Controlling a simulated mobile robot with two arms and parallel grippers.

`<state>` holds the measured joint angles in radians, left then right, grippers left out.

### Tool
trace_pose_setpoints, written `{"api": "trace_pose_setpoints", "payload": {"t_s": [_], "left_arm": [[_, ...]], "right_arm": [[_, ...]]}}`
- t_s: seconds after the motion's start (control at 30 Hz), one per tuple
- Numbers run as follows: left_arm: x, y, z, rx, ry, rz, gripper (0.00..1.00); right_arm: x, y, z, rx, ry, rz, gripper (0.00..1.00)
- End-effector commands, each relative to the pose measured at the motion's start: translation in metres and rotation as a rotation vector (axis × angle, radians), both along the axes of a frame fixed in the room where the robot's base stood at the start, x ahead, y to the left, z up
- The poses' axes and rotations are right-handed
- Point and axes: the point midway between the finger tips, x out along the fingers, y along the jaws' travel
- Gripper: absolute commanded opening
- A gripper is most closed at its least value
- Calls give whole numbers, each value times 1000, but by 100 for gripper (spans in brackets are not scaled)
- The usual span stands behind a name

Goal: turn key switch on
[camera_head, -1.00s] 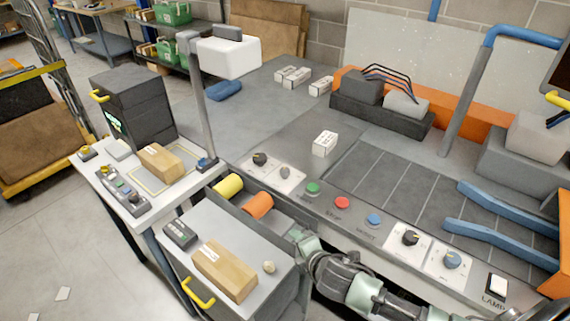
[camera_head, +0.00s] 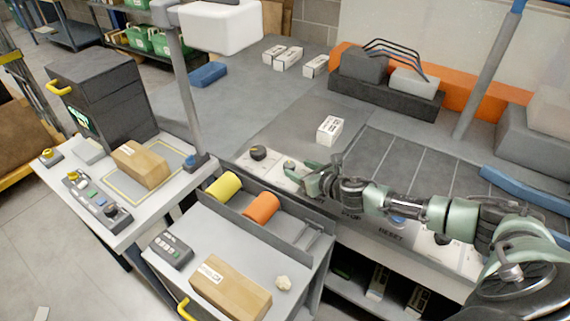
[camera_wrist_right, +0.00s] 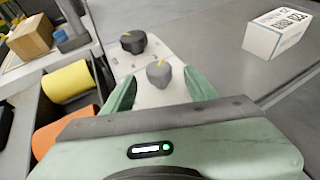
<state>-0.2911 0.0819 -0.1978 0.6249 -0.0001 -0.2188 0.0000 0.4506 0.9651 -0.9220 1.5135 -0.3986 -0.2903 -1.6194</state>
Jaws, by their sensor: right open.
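A white switch plate (camera_wrist_right: 140,75) on the console's front edge carries two rotary switches. The dark one (camera_head: 258,153) has a yellow mark on top and also shows in the right wrist view (camera_wrist_right: 133,42). The grey one (camera_wrist_right: 158,73), also with a yellow mark, stands nearer my gripper. I cannot tell from a label which is the key switch. My right gripper (camera_head: 296,172) is open and empty over the plate. In the right wrist view its green fingertips (camera_wrist_right: 160,88) lie either side of the grey switch, with no visible contact. My left gripper is out of view.
A white labelled box (camera_head: 330,130) stands on the console behind the gripper. Yellow (camera_head: 223,185) and orange (camera_head: 261,207) rolls lie in front of it. A post with a white head (camera_head: 220,25) rises at left. My right arm hides several console buttons.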

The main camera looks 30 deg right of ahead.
Motion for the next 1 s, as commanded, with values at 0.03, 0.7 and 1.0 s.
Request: {"api": "trace_pose_setpoints", "payload": {"t_s": [0.03, 0.7, 1.0], "left_arm": [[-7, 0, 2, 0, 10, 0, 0], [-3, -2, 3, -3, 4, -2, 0], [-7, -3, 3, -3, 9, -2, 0]], "right_arm": [[7, 3, -1, 5, 0, -1, 57], [60, 10, -25, 6, 2, -1, 57], [60, 10, -25, 7, 2, -2, 15]]}}
